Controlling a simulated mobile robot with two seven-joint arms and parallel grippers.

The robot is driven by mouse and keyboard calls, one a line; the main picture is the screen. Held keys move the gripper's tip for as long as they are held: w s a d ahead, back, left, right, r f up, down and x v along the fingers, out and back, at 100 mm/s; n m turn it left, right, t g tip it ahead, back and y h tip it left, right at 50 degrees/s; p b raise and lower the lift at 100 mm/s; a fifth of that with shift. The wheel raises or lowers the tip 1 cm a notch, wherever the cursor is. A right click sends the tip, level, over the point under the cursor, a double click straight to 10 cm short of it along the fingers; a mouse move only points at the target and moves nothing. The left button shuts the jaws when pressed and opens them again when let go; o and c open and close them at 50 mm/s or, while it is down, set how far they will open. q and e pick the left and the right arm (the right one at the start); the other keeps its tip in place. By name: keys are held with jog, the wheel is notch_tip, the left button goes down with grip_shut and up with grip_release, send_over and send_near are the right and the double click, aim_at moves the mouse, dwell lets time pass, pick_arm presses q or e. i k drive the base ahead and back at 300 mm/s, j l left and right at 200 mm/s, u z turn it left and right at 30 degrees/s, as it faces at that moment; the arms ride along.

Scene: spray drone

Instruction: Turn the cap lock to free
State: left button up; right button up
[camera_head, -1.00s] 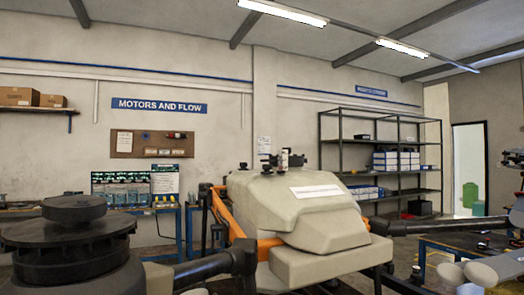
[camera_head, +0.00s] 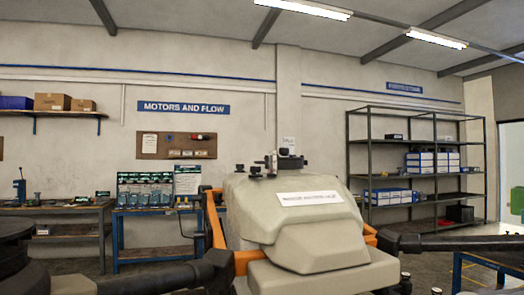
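The spray drone's pale beige body (camera_head: 305,225) stands in the middle of the camera_head view, with a white label (camera_head: 310,198) on its front. Orange frame parts (camera_head: 216,232) show at its sides. Small dark fittings (camera_head: 278,163) sit on top of the body; I cannot tell whether a cap lock is among them. A black drone arm (camera_head: 170,276) reaches to the lower left, and another (camera_head: 455,242) reaches right. Neither of my grippers is in view.
A dark round drone part (camera_head: 20,262) is cut off at the lower left. Workbenches (camera_head: 150,212) with small items stand along the back wall. A tall metal shelf (camera_head: 415,138) with boxes is at the back right. Bare floor shows between benches and drone.

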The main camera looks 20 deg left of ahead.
aim_at(283, 152)
jog(key=i+l+u, duration=0.15)
jog(key=l+u, duration=0.15)
jog(key=i+l+u, duration=0.25)
jog(key=l, duration=0.2)
jog(key=l+u, duration=0.6)
jog(key=l, duration=0.15)
